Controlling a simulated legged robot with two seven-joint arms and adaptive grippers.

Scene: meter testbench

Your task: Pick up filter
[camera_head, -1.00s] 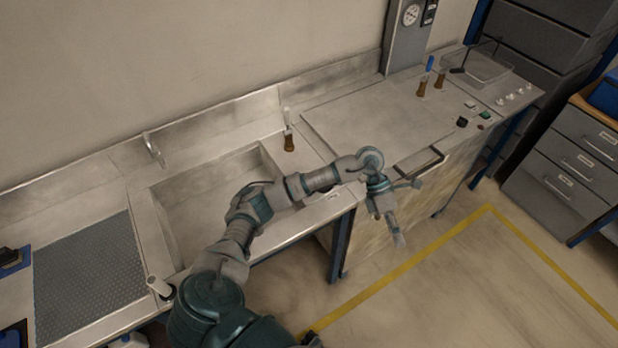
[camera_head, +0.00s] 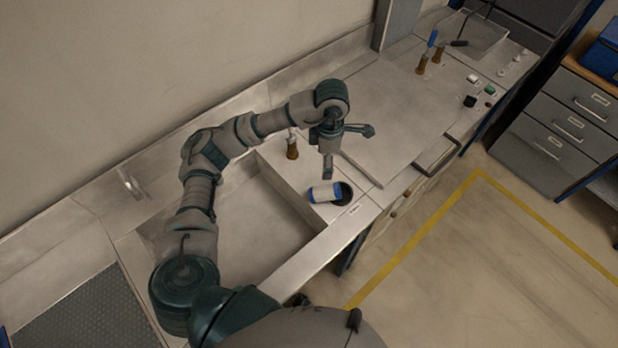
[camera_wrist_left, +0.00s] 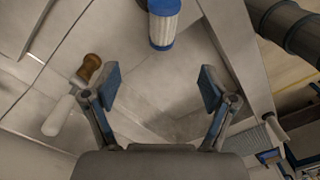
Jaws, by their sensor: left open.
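The filter (camera_head: 324,193) is a small white cylinder with a blue band. It lies on the steel counter just right of the sink, beside or partly over a dark round opening or cap. In the left wrist view the filter (camera_wrist_left: 164,28) is at the top centre, with its blue end and pleated white body showing. My left gripper (camera_head: 349,151) is above the counter, a little beyond the filter in the head view. Its fingers (camera_wrist_left: 158,88) are spread wide and empty, and the filter is outside them. My right gripper is not in view.
Two similar tools (camera_head: 421,64) stand farther right. A bench handle (camera_head: 437,158) is on the front edge. The counter top right of my gripper is mostly clear.

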